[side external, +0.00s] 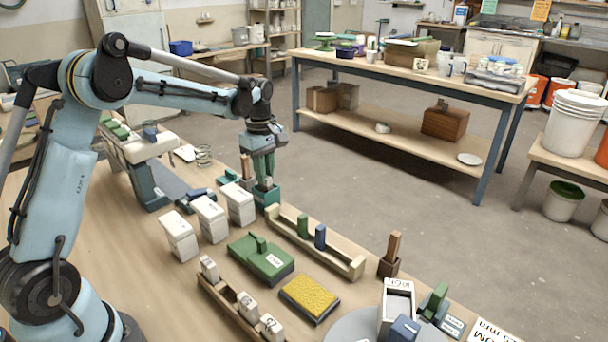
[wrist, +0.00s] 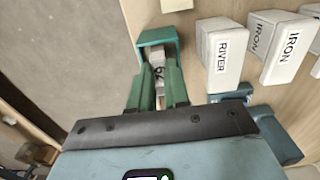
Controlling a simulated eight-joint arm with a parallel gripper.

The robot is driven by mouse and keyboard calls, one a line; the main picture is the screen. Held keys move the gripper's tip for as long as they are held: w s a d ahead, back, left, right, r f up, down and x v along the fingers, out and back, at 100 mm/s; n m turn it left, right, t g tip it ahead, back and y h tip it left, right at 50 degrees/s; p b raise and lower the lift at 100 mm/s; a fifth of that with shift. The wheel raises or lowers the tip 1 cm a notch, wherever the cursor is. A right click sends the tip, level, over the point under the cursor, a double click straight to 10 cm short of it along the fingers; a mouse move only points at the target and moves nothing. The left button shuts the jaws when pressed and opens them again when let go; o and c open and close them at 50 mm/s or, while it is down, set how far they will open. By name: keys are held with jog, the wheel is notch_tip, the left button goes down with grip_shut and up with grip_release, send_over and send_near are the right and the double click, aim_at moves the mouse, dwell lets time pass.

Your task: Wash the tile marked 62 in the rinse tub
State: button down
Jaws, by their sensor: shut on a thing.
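My gripper (side external: 264,172) is shut on a pale tile (wrist: 158,74), with the marking 62 partly visible between the fingers (wrist: 157,84) in the wrist view. In the side view only a small pale part of the tile shows (side external: 267,184). The small green tub (side external: 268,197) is directly below the fingers; it also shows in the wrist view (wrist: 158,37). The tile is at the tub's mouth, and its lower end seems to be inside. The fingers and tub wall hide how deep it sits.
White lidded buckets (side external: 209,218) stand close by; the wrist view shows RIVER (wrist: 226,58) and IRON (wrist: 285,48) labels. A wooden rack (side external: 340,262) holds green and blue tiles. A yellow sponge (side external: 310,296), green block (side external: 262,262) and rack of white tiles (side external: 225,300) lie nearer.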

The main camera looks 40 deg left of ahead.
jog(key=shift+r, duration=2.15)
jog(key=shift+r, duration=1.5)
jog(key=shift+d, duration=0.1)
